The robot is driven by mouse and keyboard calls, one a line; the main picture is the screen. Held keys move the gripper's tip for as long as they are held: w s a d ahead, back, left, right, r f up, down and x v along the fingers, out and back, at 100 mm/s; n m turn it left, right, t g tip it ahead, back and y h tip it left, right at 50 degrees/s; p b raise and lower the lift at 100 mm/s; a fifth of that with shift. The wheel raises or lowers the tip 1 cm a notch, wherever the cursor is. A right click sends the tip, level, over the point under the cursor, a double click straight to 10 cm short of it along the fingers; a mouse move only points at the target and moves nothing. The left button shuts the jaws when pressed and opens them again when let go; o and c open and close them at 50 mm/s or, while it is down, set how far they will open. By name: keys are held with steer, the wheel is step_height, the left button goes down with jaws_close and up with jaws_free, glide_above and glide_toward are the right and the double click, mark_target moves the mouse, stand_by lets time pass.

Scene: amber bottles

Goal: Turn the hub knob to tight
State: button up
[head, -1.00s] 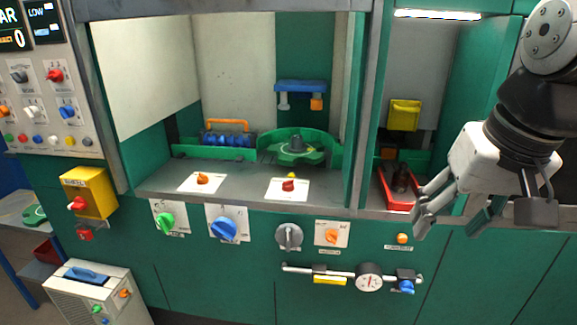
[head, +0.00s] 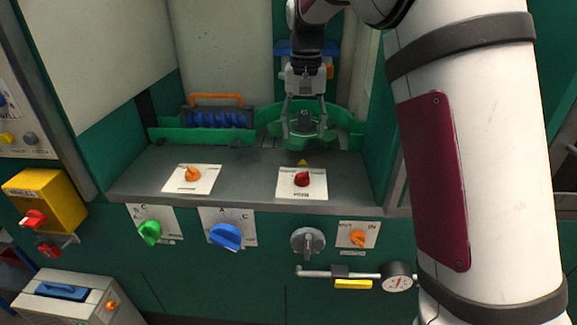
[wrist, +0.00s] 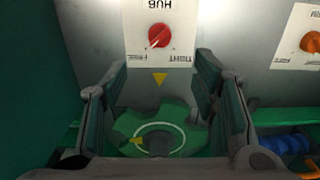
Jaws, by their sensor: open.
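The hub knob (head: 302,179) is a red knob on a white label plate on the grey counter. In the wrist view the knob (wrist: 159,35) appears beyond the fingertips, with the word HUB upside down above it. Its pale pointer mark points to the lower left there, away from the word that seems to read TIGHT at right. My gripper (head: 304,130) is open and points down over the green lobed hub (head: 318,138), behind the knob. The hub (wrist: 185,113) shows between the spread fingers in the wrist view; I cannot tell whether they touch it.
A yellow triangle (wrist: 160,79) lies between knob and hub. An orange knob (head: 193,174) is left on the counter. A rack with blue rolls (head: 218,120) stands left of the hub. Green cabinet walls flank the bay. My arm covers the right side of the head view.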

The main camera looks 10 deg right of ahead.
mark_target(303, 173)
step_height(303, 173, down, 14)
steer(key=shift+s+r+p, duration=0.1)
steer(key=shift+r+p, duration=0.15)
steer(key=shift+p, duration=0.55)
steer(key=c, duration=1.2)
